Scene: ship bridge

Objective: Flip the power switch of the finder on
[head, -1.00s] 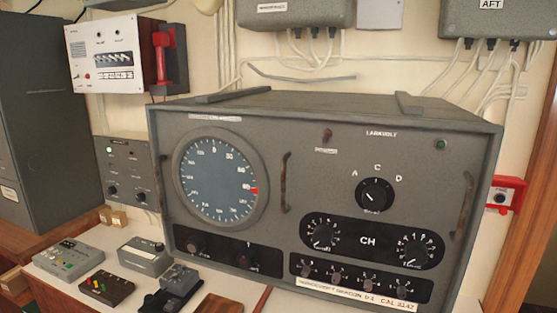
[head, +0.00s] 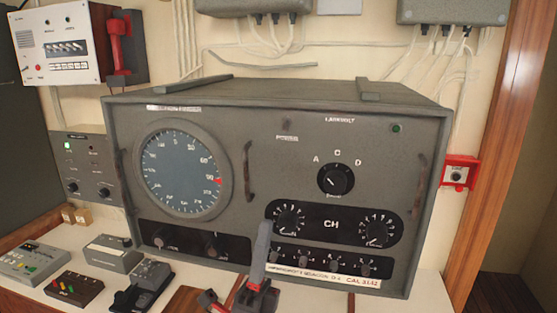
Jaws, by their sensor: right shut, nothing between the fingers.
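The finder (head: 262,170) is a large grey cabinet on the worktop, with a round blue-grey dial at its left and several knobs at its right. Its small power switch (head: 287,127) sits near the top middle of the front, above a small label. The switch is too small to tell which way it points. My right gripper (head: 263,235) rises from the bottom edge in front of the finder's lower middle. It is shut and empty, well below the switch, and covers part of the lower knob strip. My left gripper is not in view.
Small devices (head: 113,254) stand on the worktop at the left, near the finder. A red handset (head: 121,43) hangs on the wall unit at upper left. A red wall box (head: 459,172) is right of the finder. The space before the switch is clear.

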